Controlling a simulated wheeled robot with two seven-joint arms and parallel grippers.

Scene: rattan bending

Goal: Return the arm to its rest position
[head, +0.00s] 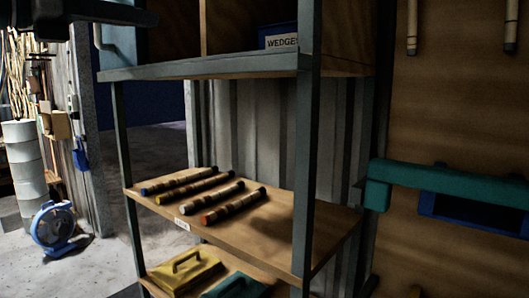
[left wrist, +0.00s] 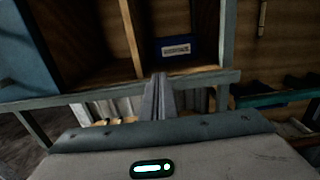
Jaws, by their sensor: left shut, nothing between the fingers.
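My left gripper (left wrist: 159,82) shows in the left wrist view with its two fingers together and nothing between them. It points toward the shelf unit, below a blue bin (left wrist: 176,48) with a white label. In the head view a dark part of my left arm or gripper crosses the top left corner, in front of the shelf unit (head: 215,66); its fingers cannot be made out there. My right gripper is in neither view.
Several dark rods with coloured ends (head: 234,205) lie on the middle shelf. A yellow case (head: 185,270) sits below. The "WEDGES" bin (head: 279,37) is on top. A teal bar (head: 450,181) juts out at right. A blue fan (head: 54,228) stands on open floor at left.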

